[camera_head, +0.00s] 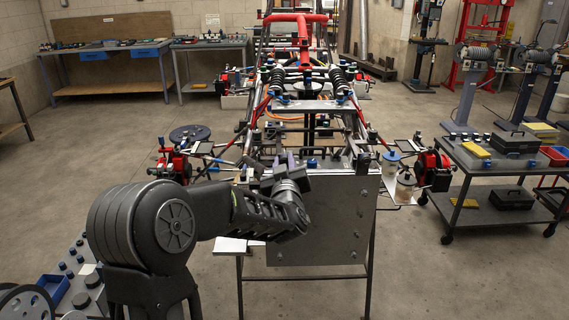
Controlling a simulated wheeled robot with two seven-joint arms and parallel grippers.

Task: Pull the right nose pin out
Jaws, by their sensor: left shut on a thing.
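My left gripper (284,160) reaches to the near end of the tube chassis (302,103), just above the top edge of the grey front plate (320,222). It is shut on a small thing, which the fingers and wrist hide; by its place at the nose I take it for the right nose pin. I cannot tell whether the pin is still seated. A blue-topped knob or pin (311,163) stands just right of the gripper, apart from it. My right gripper is not in view.
A cart (500,160) with boxes stands at the right. Red wheel-hub assemblies (172,163) (432,168) flank the chassis. A workbench (105,62) is at the back left. Near left, a tray of parts (92,268) lies beside my arm. The floor between is clear.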

